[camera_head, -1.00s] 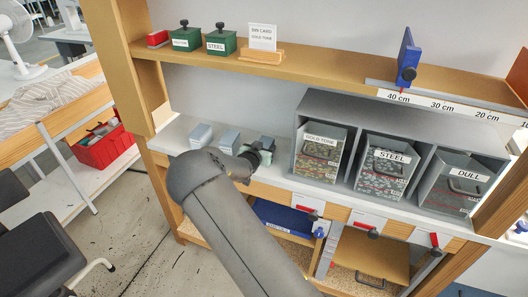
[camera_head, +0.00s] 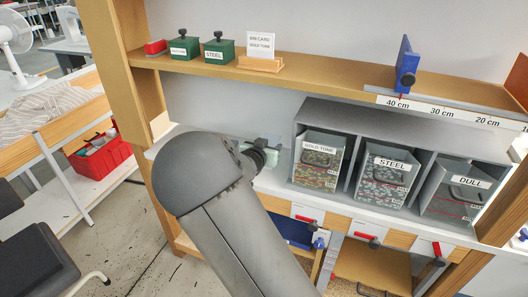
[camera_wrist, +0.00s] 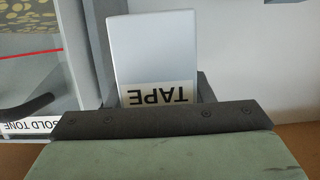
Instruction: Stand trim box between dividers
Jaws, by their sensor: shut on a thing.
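A pale grey-blue box (camera_wrist: 153,45) with a TAPE label, upside down in the wrist view, sits between the dark fingers of my gripper (camera_wrist: 155,75). No trim label can be read. In the head view my gripper (camera_head: 263,152) is low over the grey worktop, just left of the bin rack, and its fingers are partly hidden. The held box cannot be made out there. I cannot tell whether the box touches the worktop. No dividers can be made out clearly; my arm covers the worktop to the left.
The grey rack (camera_head: 385,125) holds bins marked GOLD TONE (camera_head: 318,165), STEEL (camera_head: 383,180) and DULL (camera_head: 455,195), close right of my gripper. Above, a wooden shelf (camera_head: 330,75) carries green boxes (camera_head: 218,52), a card stand (camera_head: 261,62) and a blue stop (camera_head: 405,65).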

